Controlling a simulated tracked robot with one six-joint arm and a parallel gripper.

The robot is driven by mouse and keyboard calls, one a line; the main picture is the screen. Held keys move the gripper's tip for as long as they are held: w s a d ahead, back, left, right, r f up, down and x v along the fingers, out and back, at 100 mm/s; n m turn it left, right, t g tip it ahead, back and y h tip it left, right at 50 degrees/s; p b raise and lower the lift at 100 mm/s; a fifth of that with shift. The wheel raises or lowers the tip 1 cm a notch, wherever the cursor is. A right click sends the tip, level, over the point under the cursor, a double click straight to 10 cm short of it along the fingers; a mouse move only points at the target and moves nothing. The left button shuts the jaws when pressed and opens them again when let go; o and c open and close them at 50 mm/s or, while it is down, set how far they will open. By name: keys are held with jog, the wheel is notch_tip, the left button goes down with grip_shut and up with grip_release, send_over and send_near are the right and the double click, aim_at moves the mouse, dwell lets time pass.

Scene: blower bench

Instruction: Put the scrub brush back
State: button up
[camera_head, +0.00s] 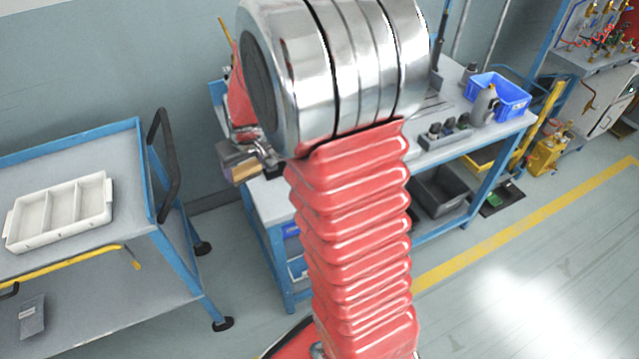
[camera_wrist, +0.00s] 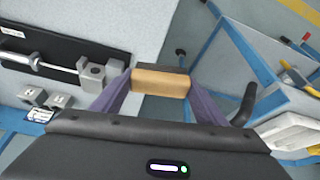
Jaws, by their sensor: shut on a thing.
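The scrub brush (camera_wrist: 160,82) is a tan block with a dark grey side, held crosswise between the two purple fingers of my gripper (camera_wrist: 159,88) in the wrist view. The fingers are shut on its ends. In the head view the brush (camera_head: 246,173) shows small at the end of my gripper (camera_head: 240,160), near the left end of the workbench (camera_head: 275,203). The brush appears to be in the air, off the bench's left edge. My arm hides part of the bench.
A white three-part tray (camera_head: 60,212) sits on a blue-framed trolley (camera_head: 110,140) at left. The bench holds a blue bin (camera_head: 510,92), a grey bottle (camera_head: 484,106) and a low rack (camera_head: 447,137). The wrist view shows a black mat (camera_wrist: 60,50) and grey blocks (camera_wrist: 58,101).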

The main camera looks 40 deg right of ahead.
jog(key=s+d+m, duration=0.1)
jog(key=s+d, duration=0.3)
jog(key=d, duration=0.5)
jog(key=s+d+r, duration=0.1)
jog(key=s+d, duration=0.3)
jog(key=d, duration=0.5)
jog(key=shift+s+d+r+m+h, duration=0.2)
jog(key=shift+s+r+m+h, duration=0.1)
jog(key=shift+s+m, duration=0.1)
jog(key=shift+f, duration=3.15)
jog(key=shift+f, duration=1.9)
jog(key=o, duration=1)
jog(key=shift+f, duration=0.1)
